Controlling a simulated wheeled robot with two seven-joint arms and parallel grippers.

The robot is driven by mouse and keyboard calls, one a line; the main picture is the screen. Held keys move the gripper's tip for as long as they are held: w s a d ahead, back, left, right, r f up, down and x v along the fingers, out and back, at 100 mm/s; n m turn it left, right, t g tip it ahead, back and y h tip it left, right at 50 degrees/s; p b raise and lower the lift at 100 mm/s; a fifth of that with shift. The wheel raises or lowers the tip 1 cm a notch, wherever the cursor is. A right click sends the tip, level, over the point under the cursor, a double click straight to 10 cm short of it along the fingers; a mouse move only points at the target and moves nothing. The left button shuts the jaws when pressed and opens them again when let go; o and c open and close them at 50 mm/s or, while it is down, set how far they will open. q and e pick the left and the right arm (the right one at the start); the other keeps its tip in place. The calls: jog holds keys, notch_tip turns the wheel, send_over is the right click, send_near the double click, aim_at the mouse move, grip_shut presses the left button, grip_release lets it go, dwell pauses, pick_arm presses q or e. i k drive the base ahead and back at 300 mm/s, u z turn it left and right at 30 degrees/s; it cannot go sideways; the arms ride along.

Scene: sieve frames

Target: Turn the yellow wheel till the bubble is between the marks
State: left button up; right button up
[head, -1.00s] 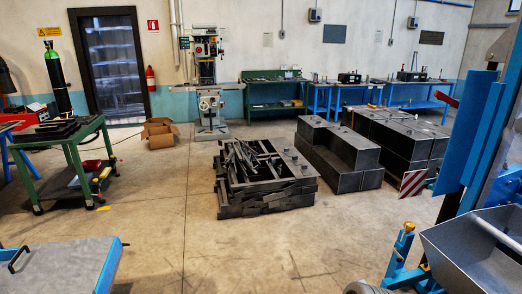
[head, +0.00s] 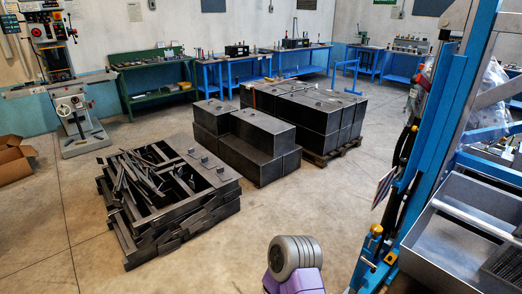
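I cannot make out a yellow wheel, a bubble or its marks in the head view. A small yellow fitting (head: 376,229) sits on the lower part of the blue upright machine (head: 437,135) at the right; it is too small to tell what it is. Neither of my grippers shows. A grey ribbed, rounded piece with purple parts shows at the bottom edge, right of the middle; it looks like part of my own arm, with no fingers visible.
A stack of dark metal frames (head: 228,190) stands left of the middle. Dark metal blocks (head: 262,133) stand behind it. A grey metal bin (head: 440,262) is at the lower right. A drill press (head: 72,105) and benches line the walls. The floor in front is clear.

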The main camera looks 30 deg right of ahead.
aim_at(376, 229)
jog(key=z, duration=0.35)
jog(key=i, duration=2.05)
jog(key=z, duration=1.75)
jog(key=i, duration=0.95)
jog(key=z, duration=1.45)
jog(key=i, duration=0.55)
jog(key=z, duration=0.3)
